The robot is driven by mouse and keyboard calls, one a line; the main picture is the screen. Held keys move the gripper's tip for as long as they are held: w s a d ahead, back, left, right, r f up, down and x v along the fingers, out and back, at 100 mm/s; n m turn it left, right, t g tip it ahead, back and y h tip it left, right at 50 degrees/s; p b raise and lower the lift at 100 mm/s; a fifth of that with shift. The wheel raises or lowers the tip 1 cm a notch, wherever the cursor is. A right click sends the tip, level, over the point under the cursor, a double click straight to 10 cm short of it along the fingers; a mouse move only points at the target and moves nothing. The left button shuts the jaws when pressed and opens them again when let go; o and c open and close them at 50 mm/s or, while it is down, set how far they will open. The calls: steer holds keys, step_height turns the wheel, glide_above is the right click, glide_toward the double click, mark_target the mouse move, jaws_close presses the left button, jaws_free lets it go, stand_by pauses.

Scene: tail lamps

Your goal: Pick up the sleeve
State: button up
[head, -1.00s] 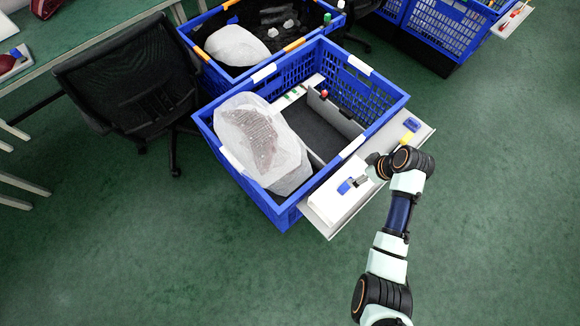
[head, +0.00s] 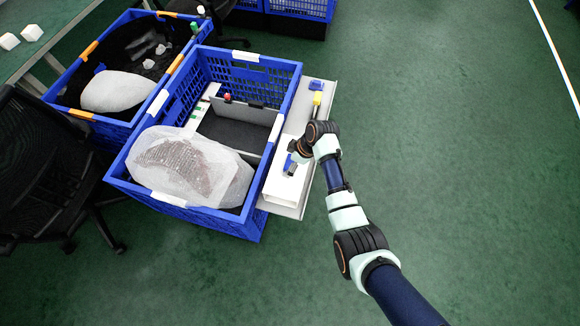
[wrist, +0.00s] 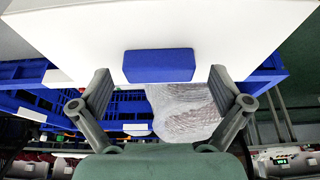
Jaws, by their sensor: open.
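A whitish translucent sleeve (head: 225,180) with a reddish tail lamp inside lies in the near part of the blue crate (head: 228,222). In the wrist view, the sleeve (wrist: 185,108) shows beyond my fingers. My gripper (head: 291,164) is over the white box beside the crate, right of the sleeve and apart from it. In the wrist view my gripper (wrist: 160,75) is open, with its fingers on either side of a blue block (wrist: 160,65) on the white box. I cannot tell whether they touch it. My gripper partly hides the block in the head view.
The white box (head: 282,188) sits on a narrow side shelf (head: 297,118) along the crate's right side. A yellow item and a blue item (head: 316,85) lie at its far end. Another crate (head: 128,128) and a black chair (head: 40,180) stand left. Floor at right is clear.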

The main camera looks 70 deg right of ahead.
steer(key=c, duration=1.5)
step_height(320, 180, up, 20)
steer(key=p, duration=0.7)
steer(key=shift+p, duration=0.35)
